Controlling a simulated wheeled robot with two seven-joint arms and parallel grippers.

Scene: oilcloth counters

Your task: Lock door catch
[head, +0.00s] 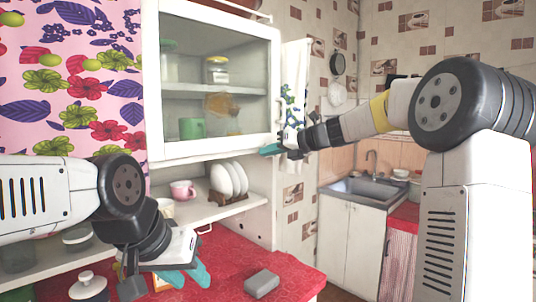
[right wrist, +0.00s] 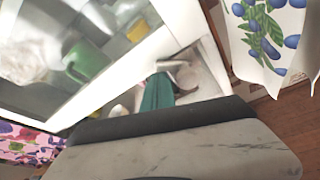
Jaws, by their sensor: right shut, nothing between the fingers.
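The white wall cabinet's glass door (head: 214,150) appears closed in the head view. A small pale fitting (head: 279,108) sits on its right edge; I cannot tell whether it is the catch or a handle, or its lock state. My right gripper (head: 271,149) is shut and empty at the door's lower right corner; I cannot tell whether it touches. Its teal fingers (right wrist: 157,93) show in the right wrist view, below the blurred white door frame (right wrist: 118,62). My left gripper (head: 187,276) is low over the red counter, its teal fingers apart and empty.
A patterned towel (head: 294,85) hangs just right of the cabinet. Below it, a plate rack (head: 228,199) and a pink cup (head: 182,191) stand on a shelf. A grey block (head: 262,283) lies on the red counter (head: 237,255). A sink (head: 358,189) is further right.

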